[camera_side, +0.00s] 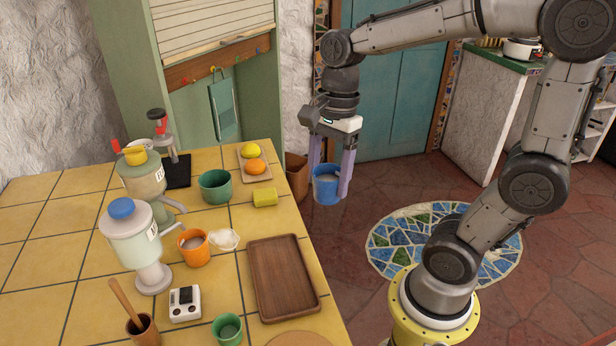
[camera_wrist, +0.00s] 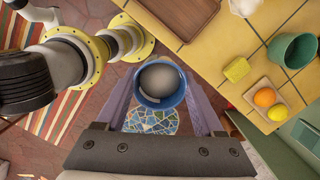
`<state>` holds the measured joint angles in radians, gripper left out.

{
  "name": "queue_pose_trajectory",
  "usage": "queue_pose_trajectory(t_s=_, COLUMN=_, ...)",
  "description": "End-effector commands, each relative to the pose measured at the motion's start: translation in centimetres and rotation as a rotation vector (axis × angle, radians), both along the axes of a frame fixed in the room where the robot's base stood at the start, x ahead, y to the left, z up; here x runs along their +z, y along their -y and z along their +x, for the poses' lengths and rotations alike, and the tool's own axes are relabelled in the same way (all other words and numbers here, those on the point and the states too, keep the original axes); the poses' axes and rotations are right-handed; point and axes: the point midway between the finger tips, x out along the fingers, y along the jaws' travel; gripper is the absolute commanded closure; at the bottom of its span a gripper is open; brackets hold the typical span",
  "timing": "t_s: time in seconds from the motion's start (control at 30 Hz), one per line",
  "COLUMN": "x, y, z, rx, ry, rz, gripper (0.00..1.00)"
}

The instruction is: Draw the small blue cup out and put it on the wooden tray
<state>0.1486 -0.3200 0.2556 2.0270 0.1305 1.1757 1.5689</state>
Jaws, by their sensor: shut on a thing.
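The small blue cup (camera_side: 327,186) is held between the purple fingers of my gripper (camera_side: 330,180). It is upright and off the counter, in the air past the counter's right edge. In the wrist view the blue cup (camera_wrist: 160,85) sits between both fingers, and I see into its pale grey inside. The wooden tray (camera_side: 283,279) lies on the yellow tiled counter, nearer the camera than the cup, and looks empty. A part of the wooden tray (camera_wrist: 180,14) also shows at the top of the wrist view.
A yellow sponge (camera_side: 265,198), a green bowl (camera_side: 215,186) and a board with a lemon and an orange (camera_side: 256,168) stand behind the tray. An orange cup (camera_side: 194,248) and two dispensers (camera_side: 136,240) stand left of it. A green cup (camera_side: 228,329) is in front.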

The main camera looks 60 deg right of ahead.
Motion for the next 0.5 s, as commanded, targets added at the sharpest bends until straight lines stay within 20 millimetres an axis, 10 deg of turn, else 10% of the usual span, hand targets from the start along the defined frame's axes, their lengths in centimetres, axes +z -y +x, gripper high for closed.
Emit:
queue_pose_trajectory(t_s=0.17, x=0.3, y=-0.9, z=0.6, rx=0.02, ry=0.032, rz=-0.003, gripper=0.96)
queue_pose_trajectory(t_s=0.5, x=-1.1, y=-9.6, z=2.1, rx=0.322, ry=0.03, rz=0.002, gripper=0.96)
